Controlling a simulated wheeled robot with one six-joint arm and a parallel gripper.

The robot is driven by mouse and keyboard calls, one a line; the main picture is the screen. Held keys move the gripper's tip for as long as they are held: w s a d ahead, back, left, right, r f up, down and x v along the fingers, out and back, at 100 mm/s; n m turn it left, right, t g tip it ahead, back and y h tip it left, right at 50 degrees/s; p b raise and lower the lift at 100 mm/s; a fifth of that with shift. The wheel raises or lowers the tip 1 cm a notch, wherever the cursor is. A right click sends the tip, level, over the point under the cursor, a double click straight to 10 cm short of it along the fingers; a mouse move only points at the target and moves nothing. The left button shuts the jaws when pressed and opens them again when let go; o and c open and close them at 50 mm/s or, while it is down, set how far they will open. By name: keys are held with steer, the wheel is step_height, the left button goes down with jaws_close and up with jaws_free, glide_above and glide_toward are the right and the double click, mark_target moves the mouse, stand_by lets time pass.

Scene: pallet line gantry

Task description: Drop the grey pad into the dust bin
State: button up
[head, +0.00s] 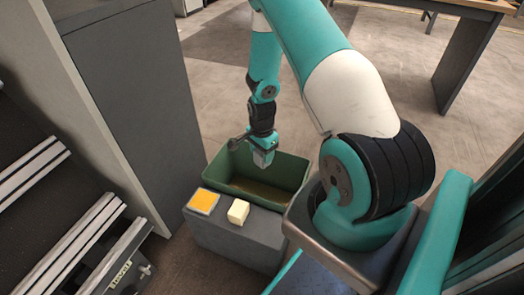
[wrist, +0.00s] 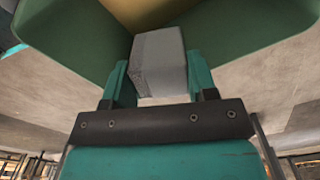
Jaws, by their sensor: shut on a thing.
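The grey pad (wrist: 160,62) is a small block held between the two teal fingers of my gripper (wrist: 158,80) in the wrist view. In the head view my gripper (head: 264,150) points down over the green dust bin (head: 290,170), with the grey pad (head: 263,159) at its tip. The pad is above the bin's back-left part, near its rim. The wrist view also shows the bin's green walls (wrist: 75,40) beyond the pad. How high the pad is over the bin floor is hard to tell.
A grey block-like stand (head: 235,240) in front of the bin carries an orange-topped square (head: 204,201) and a cream block (head: 238,212). A grey cabinet (head: 135,100) rises on the left. A table (head: 465,50) stands at the back right. Open floor lies behind the bin.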

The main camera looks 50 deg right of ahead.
step_height(320, 180, down, 4)
steer(key=shift+r+b, duration=0.25)
steer(key=shift+b, duration=1)
steer(key=shift+r, duration=0.1)
steer(key=o, duration=1.1)
steer(key=shift+c, duration=0.2)
steer(key=shift+r, duration=0.15)
step_height(320, 180, up, 17)
steer(key=p, duration=0.7)
steer(key=shift+r, duration=0.1)
